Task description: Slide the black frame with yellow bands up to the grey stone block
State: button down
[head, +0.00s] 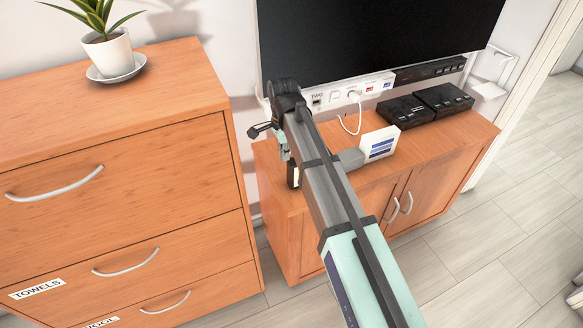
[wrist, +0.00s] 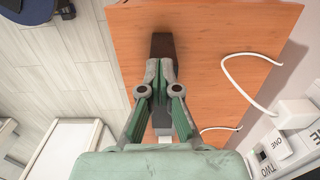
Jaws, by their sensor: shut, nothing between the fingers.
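The black frame with yellow bands (head: 293,176) is near the left end of the low wooden cabinet, largely hidden behind my arm and gripper. In the wrist view a dark shape (wrist: 162,45), which seems to be the frame, lies just beyond my fingertips. My gripper (head: 290,160) is shut and empty, low over the cabinet top; I cannot tell if it touches the frame. The grey stone block (head: 350,158) lies to the right of my gripper, partly behind my arm. In the wrist view the block (wrist: 162,120) shows between my finger linkages, apart from the frame.
A white box with blue stripes (head: 380,143) stands right of the block. Black boxes (head: 404,111) sit further right. A white power strip (head: 345,92) with a looping cable (wrist: 240,85) runs along the back. A taller drawer cabinet (head: 120,150) stands at the left.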

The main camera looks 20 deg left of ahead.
notch_tip(320, 180, down, 10)
jog(key=shift+r+p, duration=0.25)
jog(key=shift+p, duration=0.7)
